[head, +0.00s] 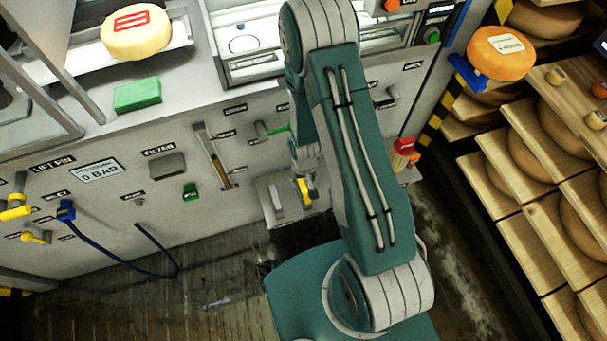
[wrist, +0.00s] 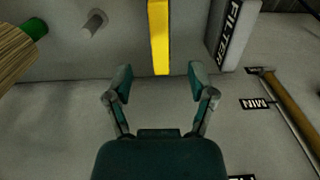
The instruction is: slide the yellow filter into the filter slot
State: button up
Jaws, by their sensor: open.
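In the head view my arm partly hides the gripper. A raised grey block (wrist: 229,34) labelled FILTER stands right of the filter. I cannot make out the slot opening.
A gauge tube (wrist: 292,112) marked MIN is at the right. In the head view, cheese shelves (head: 530,160) stand to the right.

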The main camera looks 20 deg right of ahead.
aim_at(304, 189)
notch_tip(304, 189, down, 8)
dwell(0.4)
grip_shut()
